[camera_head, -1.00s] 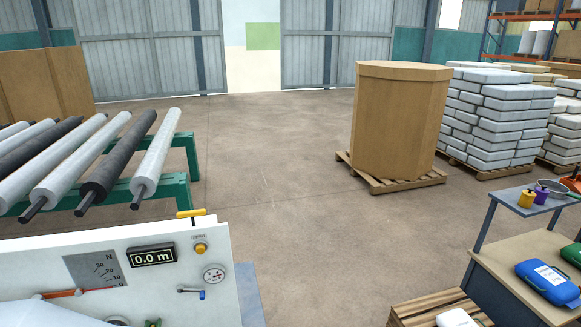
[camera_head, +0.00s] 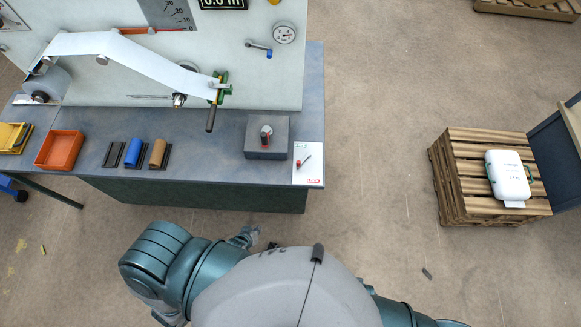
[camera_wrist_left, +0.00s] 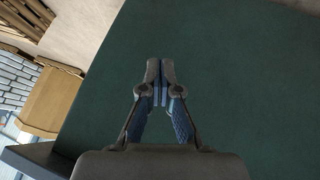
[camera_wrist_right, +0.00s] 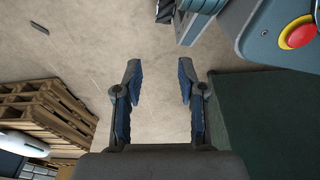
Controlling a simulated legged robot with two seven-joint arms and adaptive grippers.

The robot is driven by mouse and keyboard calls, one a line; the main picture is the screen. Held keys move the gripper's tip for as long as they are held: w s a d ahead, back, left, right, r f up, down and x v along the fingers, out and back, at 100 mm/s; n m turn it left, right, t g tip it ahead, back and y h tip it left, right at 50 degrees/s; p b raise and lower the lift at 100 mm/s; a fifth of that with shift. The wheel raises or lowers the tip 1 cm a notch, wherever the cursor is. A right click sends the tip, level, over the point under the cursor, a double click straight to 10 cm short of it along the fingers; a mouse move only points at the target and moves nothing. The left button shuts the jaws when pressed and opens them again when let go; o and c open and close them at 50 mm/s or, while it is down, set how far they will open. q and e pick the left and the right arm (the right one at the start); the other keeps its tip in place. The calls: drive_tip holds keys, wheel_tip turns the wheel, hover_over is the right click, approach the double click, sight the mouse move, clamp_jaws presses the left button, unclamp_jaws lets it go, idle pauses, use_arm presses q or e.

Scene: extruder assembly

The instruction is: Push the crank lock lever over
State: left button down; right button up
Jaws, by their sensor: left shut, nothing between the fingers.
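A grey block (camera_head: 257,150) stands near the right end of the bench top. A white card (camera_head: 308,165) with green and red marks lies beside the block. My left gripper shows low in the head view (camera_head: 248,236), in front of the bench edge and apart from the lever. In the left wrist view its fingertips (camera_wrist_left: 160,72) are together and empty, facing a dark green panel. My right gripper (camera_wrist_right: 158,72) is open and empty above the floor.
A crank handle (camera_head: 211,118) hangs from the machine panel. An orange tray (camera_head: 60,149), a blue roll (camera_head: 134,152) and a brown roll (camera_head: 158,153) are on the bench (camera_head: 215,166). A pallet stack (camera_head: 458,180) stands right. A red button (camera_wrist_right: 298,33) is near my right gripper.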

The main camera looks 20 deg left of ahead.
use_arm(q)
drive_tip(key=w+d+r+n+t+h+b, duration=0.1)
drive_tip(key=w+r+n+t+b, duration=0.1)
drive_tip(key=r, duration=0.5)
drive_tip(key=w+d+r+n+t+h+b, duration=0.1)
drive_tip(key=w+d+r+n+t+b, duration=0.1)
drive_tip(key=w+r, duration=0.3)
drive_tip(key=w+d+r+n+t+h+b, duration=0.1)
drive_tip(key=w+d+r+n+t+b, duration=0.1)
drive_tip(key=r, duration=0.8)
drive_tip(key=shift+w+n+t+b, duration=0.4)
drive_tip(key=shift+w+n+t, duration=0.1)
drive_tip(key=shift+w, duration=0.7)
drive_tip(key=a+n+t, duration=0.1)
drive_tip(key=a+r+n+t, duration=0.2)
drive_tip(key=n, duration=0.1)
drive_tip(key=shift+w+a, duration=0.1)
drive_tip(key=shift+w, duration=0.25)
drive_tip(key=shift+a+r+n+y, duration=0.15)
drive_tip(key=shift+a+n+y, duration=0.25)
drive_tip(key=shift+n+y, duration=0.1)
use_arm(e)
drive_tip(key=w+a+r, duration=0.1)
drive_tip(key=w+r, duration=0.4)
drive_tip(key=shift+w, duration=0.4)
